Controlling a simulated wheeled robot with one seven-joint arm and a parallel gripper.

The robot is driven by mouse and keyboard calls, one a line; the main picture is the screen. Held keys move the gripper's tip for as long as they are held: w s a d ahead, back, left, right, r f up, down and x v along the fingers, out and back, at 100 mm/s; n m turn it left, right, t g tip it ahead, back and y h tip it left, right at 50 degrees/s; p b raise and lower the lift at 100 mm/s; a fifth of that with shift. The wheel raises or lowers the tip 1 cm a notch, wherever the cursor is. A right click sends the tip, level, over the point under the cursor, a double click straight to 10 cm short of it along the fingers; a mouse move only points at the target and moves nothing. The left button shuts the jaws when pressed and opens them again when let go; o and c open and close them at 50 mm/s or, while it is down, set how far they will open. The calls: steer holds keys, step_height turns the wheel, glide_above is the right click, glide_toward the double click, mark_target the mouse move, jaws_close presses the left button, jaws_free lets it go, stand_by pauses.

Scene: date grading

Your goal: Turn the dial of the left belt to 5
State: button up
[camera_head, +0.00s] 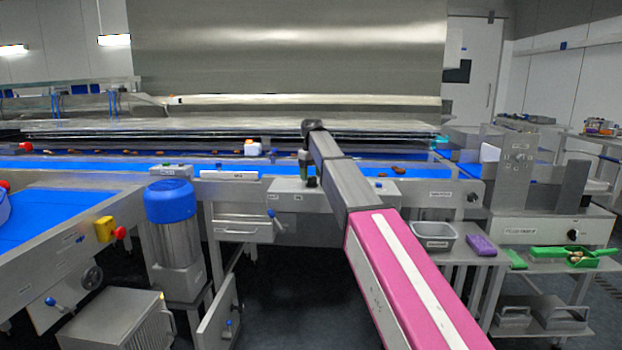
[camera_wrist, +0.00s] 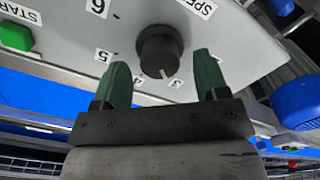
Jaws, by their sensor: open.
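A round black dial (camera_wrist: 160,50) with a white pointer mark sits on a grey panel (camera_wrist: 225,50) in the wrist view. Number plates run around it; I read 6, 5, 4 and 3, though some are tilted and small. The pointer points down in the picture, close to the 3 plate and on its 4 side. My gripper (camera_wrist: 162,68) is open, its two green fingers on either side of the dial, with gaps showing. In the head view my gripper (camera_head: 306,165) is over a grey control box (camera_head: 285,188); the dial cannot be made out there.
A green START button (camera_wrist: 15,38) and a SPEED label are on the same panel. A blue-topped motor (camera_head: 170,202) stands left of the box. A blue belt (camera_head: 120,164) runs behind it. A grey bin (camera_head: 434,236) and purple block (camera_head: 482,245) are at right.

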steer(key=shift+f, duration=0.95)
steer(key=c, duration=0.9)
